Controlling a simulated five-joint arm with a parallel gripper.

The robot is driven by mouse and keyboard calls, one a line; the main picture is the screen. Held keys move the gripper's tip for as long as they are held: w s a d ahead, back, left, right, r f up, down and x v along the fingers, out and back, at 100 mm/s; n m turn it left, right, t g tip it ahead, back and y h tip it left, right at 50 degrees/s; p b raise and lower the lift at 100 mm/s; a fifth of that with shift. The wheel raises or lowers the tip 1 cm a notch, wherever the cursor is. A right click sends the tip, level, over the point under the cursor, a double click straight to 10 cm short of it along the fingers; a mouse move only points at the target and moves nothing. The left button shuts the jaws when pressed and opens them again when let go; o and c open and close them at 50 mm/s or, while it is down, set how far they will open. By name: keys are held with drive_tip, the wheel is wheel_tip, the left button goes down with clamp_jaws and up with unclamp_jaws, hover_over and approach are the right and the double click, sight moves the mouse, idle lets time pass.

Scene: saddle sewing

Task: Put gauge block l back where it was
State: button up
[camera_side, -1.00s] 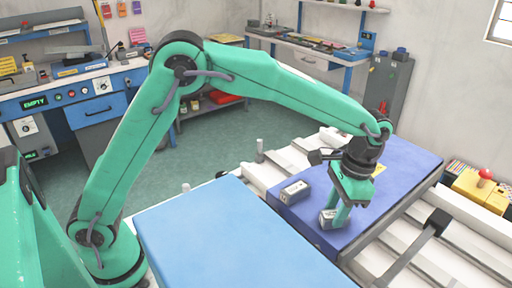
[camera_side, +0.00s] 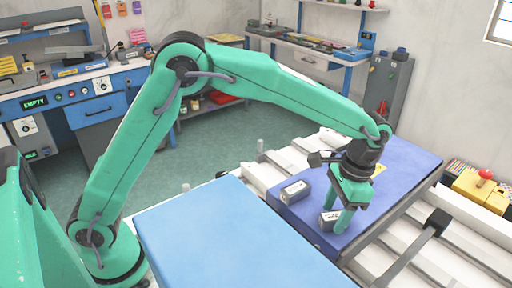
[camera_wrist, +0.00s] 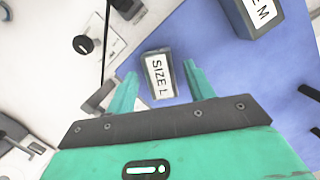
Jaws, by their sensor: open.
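Gauge block l (camera_side: 327,220), a small grey block with a white face, sits on the blue-violet pad (camera_side: 395,180), near its front edge. In the wrist view, its "SIZE L" label (camera_wrist: 159,75) faces the camera. My gripper (camera_side: 337,214) points down at the block. In the wrist view, the fingers of my gripper (camera_wrist: 161,70) are spread to either side of it, with a gap on each side. In the side view one finger partly hides the block.
A second block, marked M (camera_side: 295,191), stands to the left on the same pad; it also shows at the top of the wrist view (camera_wrist: 255,16). A light-blue panel (camera_side: 230,240) fills the foreground. A dark-ended lever (camera_side: 415,248) lies to the right.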

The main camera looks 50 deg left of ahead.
wheel_tip(320, 180, up, 12)
drive_tip(key=w+d, duration=0.1)
drive_tip(key=w, duration=0.1)
idle(0.5)
drive_tip(key=shift+r, duration=0.1)
idle(0.5)
drive_tip(key=s+a+r+n+t, duration=0.1)
drive_tip(key=s+a+r, duration=0.15)
drive_tip(key=a, duration=0.25)
drive_tip(key=s+a+r+n+t+h, duration=0.1)
drive_tip(key=s+a, duration=0.3)
drive_tip(key=s+a+r+n+t, duration=0.1)
drive_tip(key=s+a+r+t, duration=0.15)
drive_tip(key=a, duration=0.25)
drive_tip(key=s+a+f+n+t, duration=0.1)
drive_tip(key=s+a+f, duration=0.2)
drive_tip(key=s, duration=0.3)
drive_tip(key=s+a+f+n+t, duration=0.1)
drive_tip(key=s+a+f+t, duration=0.1)
drive_tip(key=s+a, duration=0.3)
drive_tip(key=shift+s+a+f+n, duration=0.2)
drive_tip(key=shift+s+f+n, duration=0.2)
drive_tip(key=shift+s+f, duration=0.5)
drive_tip(key=shift+s+r, duration=0.15)
drive_tip(key=shift+r, duration=0.05)
